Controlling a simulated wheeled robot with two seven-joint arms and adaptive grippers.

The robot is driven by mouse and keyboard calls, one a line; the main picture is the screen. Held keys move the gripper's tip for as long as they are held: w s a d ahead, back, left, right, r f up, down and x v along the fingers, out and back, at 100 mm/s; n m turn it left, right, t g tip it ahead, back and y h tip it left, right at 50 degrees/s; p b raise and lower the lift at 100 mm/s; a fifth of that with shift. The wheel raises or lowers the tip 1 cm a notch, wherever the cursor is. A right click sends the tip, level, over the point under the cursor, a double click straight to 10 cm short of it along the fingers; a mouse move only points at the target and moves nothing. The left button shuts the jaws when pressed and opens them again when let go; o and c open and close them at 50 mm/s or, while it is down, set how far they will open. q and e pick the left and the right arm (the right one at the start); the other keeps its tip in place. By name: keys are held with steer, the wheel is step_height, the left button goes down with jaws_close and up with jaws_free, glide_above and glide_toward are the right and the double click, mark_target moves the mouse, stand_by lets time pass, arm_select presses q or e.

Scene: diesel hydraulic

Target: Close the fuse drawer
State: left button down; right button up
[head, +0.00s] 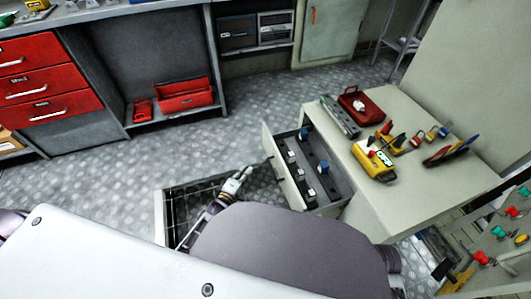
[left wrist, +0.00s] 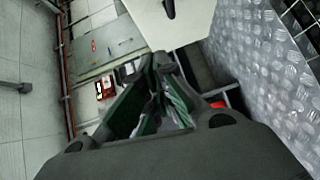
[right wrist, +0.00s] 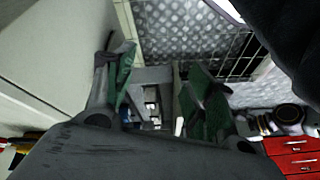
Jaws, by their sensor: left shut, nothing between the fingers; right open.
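The fuse drawer (head: 281,165) is pulled out from the left side of the pale cabinet in the head view. Several blue-and-white fuses stand inside it. My left gripper (head: 245,172) is shut and empty, in front of the drawer's pale front panel. In the left wrist view, a pale panel with a dark handle (left wrist: 180,20), which looks like the drawer front, lies just beyond the left fingertips (left wrist: 165,62). My right gripper (right wrist: 152,72) is open in the right wrist view, with the open drawer (right wrist: 151,77) showing beyond and between its fingers. The head view does not show its fingers.
The pale cabinet top (head: 400,180) holds a yellow meter (head: 373,166), a red case (head: 359,104) and several tools. A dark floor grate (head: 180,208) lies left of the drawer. Red drawers (head: 45,80) stand far left. The metal floor between is clear.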

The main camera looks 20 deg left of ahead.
arm_select(q)
steer(key=shift+w+d+r+n+t+b, duration=0.1)
steer(key=shift+w+r+n+t+b, duration=0.3)
steer(key=shift+r, duration=0.4)
arm_select(e)
steer(key=shift+s+a+r, duration=0.1)
steer(key=shift+r, duration=0.7)
arm_select(q)
steer(key=shift+w, duration=0.2)
arm_select(e)
steer(key=shift+f, duration=0.1)
arm_select(q)
steer(key=b, duration=0.5)
glide_toward(271, 140)
steer(key=shift+w+a, duration=0.5)
steer(key=shift+w, duration=1.35)
steer(key=shift+w+d+f+b, duration=0.3)
steer(key=shift+w+d, duration=0.2)
steer(key=shift+d, duration=0.2)
arm_select(e)
step_height(271, 140, down, 11)
steer(key=a+m+t+y, duration=0.1)
steer(key=a+t, duration=0.1)
steer(key=shift+w+a+y, duration=0.3)
steer(key=shift+w+y, duration=0.1)
steer(key=shift+w, duration=0.05)
steer(key=shift+d, duration=0.1)
